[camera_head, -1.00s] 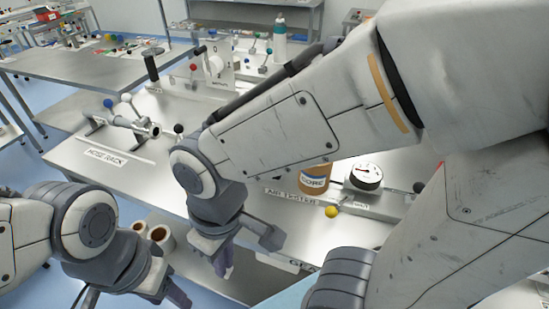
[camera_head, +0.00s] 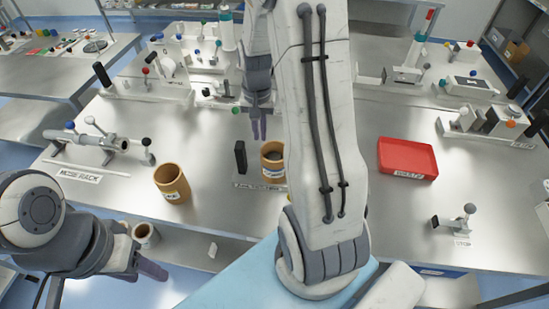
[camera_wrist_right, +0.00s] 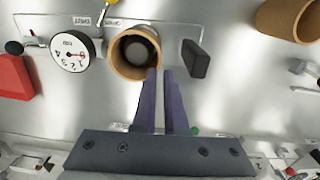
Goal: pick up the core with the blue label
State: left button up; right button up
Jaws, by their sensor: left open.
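A brown cardboard core (camera_head: 272,153) stands upright near the bench's middle, with a pale label band that looks bluish; it also shows in the right wrist view (camera_wrist_right: 118,66). Another brown core (camera_head: 172,183) with a whitish label stands to its left; it shows at the upper right of the wrist view (camera_wrist_right: 275,22). My right gripper (camera_head: 259,138) points down just behind the middle core. Its purple fingers (camera_wrist_right: 160,72) are close together with a narrow gap, holding nothing visible; the tips overlap the core's rim in view. My left gripper (camera_head: 150,270), low at the left, is open and empty.
A dark upright block (camera_head: 240,158) stands close beside the middle core. A gauge (camera_wrist_right: 70,50) is on the core's other side. A red tray (camera_head: 407,157) is to the right. More rolls (camera_head: 146,235) sit below the bench edge.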

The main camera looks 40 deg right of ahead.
aim_at(275, 163)
notch_tip(275, 163, down, 6)
jog(key=p, duration=0.2)
jog(key=shift+s+f+p, duration=0.1)
jog(key=shift+f+p, duration=0.05)
jog(key=shift+p, duration=0.15)
jog(key=shift+f, duration=0.35)
grip_shut()
jog(key=shift+r, duration=0.1)
dwell(1.1)
